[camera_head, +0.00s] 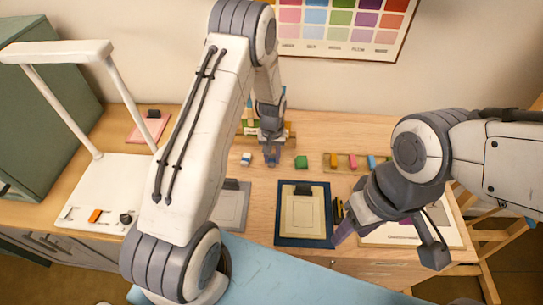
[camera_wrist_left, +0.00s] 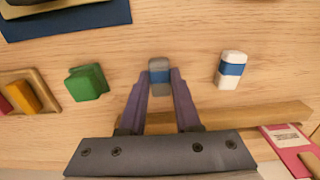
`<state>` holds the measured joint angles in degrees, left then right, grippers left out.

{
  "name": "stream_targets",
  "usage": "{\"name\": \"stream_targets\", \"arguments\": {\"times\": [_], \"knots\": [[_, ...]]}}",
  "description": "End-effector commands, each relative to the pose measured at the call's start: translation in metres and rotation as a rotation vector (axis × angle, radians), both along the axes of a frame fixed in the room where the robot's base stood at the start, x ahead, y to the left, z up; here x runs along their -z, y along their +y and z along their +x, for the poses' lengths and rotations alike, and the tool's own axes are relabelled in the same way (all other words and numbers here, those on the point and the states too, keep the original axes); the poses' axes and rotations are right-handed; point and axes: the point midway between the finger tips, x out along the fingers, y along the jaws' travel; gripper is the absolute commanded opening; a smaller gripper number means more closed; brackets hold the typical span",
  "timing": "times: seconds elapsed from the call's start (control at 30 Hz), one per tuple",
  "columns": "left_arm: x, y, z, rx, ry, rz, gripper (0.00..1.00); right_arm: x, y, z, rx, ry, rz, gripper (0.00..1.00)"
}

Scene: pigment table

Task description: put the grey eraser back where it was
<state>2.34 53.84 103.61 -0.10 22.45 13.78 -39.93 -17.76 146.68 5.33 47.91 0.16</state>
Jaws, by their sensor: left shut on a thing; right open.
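My left gripper (camera_head: 271,160) points down at the middle of the wooden table. In the left wrist view its purple fingers (camera_wrist_left: 159,84) are shut on the grey eraser (camera_wrist_left: 159,66), which has a blue band. The gripper mostly hides that eraser in the head view. I cannot tell whether it touches the table. A white eraser with a blue band (camera_wrist_left: 230,70) lies beside it, and it also shows in the head view (camera_head: 246,159). My right gripper (camera_head: 390,248) is open and empty over the right front of the table.
A green block (camera_head: 301,162) lies right of my left gripper. A wooden tray with coloured sticks (camera_head: 350,170) is further right. A dark blue board (camera_head: 283,238) lies in front. A wooden strip (camera_wrist_left: 240,117) runs behind the erasers. A white lamp (camera_head: 58,50) stands at the left.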

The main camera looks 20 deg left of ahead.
Motion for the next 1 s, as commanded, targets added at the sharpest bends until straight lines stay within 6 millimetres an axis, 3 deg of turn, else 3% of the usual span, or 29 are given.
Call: {"name": "stream_targets", "arguments": {"times": [0.1, 0.13, 0.2, 0.47, 0.67, 1.0], "knots": [[0.005, 0.000, 0.000, 0.000, 0.000, 0.000, 0.00, 0.004, 0.000, 0.000, 0.000, 0.000, 0.000, 0.50], [0.003, 0.000, 0.000, 0.000, 0.000, 0.000, 0.43, 0.002, 0.000, 0.000, 0.000, 0.000, 0.000, 0.50], [0.003, 0.000, 0.000, 0.000, 0.000, 0.000, 0.61, 0.002, 0.000, 0.000, 0.000, 0.000, 0.000, 0.50], [0.002, 0.000, 0.000, 0.000, 0.000, 0.000, 0.61, 0.002, 0.000, 0.000, 0.000, 0.000, 0.000, 0.50], [-0.009, 0.000, 0.001, 0.000, -0.004, 0.000, 0.61, 0.005, 0.000, 0.000, 0.000, 0.000, 0.000, 0.50], [-0.078, 0.000, 0.001, 0.000, -0.007, 0.000, 0.61, 0.026, 0.000, 0.000, -0.001, 0.000, 0.000, 0.50]]}}
